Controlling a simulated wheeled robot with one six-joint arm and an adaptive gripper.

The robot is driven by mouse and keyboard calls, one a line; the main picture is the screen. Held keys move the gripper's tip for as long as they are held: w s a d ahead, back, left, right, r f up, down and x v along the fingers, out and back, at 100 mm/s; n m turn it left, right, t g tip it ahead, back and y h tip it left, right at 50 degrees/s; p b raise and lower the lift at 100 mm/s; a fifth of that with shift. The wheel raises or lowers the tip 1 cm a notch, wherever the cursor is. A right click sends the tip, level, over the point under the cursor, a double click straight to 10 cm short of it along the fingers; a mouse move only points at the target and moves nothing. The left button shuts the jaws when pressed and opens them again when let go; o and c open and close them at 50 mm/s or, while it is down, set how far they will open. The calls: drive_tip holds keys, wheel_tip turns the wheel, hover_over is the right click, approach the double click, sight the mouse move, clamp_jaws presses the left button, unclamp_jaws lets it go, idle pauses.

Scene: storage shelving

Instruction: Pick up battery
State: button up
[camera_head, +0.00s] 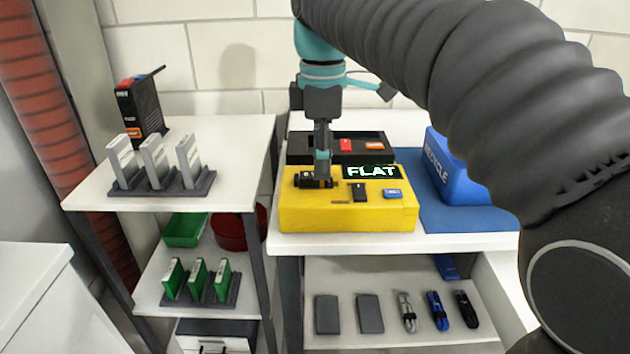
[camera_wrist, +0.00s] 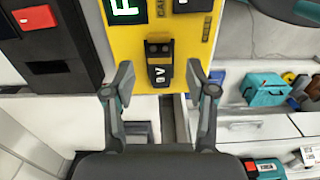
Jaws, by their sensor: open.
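A black 9V battery (camera_wrist: 160,62) sits on the yellow box (camera_wrist: 127,42), upper middle of the wrist view. In the head view the battery (camera_head: 308,182) is at the left of the top of the yellow box (camera_head: 345,216), partly covered by my gripper (camera_head: 323,168). My gripper (camera_wrist: 160,82) is open and points down over it. In the wrist view one finger is on each side of the battery, with a visible gap on both sides. I cannot tell how far below the fingertips it lies. A lit sign (camera_head: 371,171) on the box reads FLAT.
A black tray (camera_head: 298,148) with red and orange items stands behind the box. A blue RECYCLE bin (camera_head: 447,172) stands to its right. Other slots (camera_head: 359,192) on the box top are close by. A lower shelf (camera_head: 380,338) holds several small items.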

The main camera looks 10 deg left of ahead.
drive_tip(key=shift+f, duration=1.25)
clamp_jaws()
drive_tip(key=shift+r, duration=0.1)
wheel_tip(320, 180, up, 4)
drive_tip(key=shift+r+p, duration=0.15)
drive_tip(key=shift+p, duration=0.3)
drive_tip(key=s+d+r, duration=0.1)
drive_tip(key=d+r, duration=0.5)
drive_tip(key=d, duration=0.5)
drive_tip(key=shift+d+r, duration=0.3)
drive_tip(key=shift+d, duration=0.1)
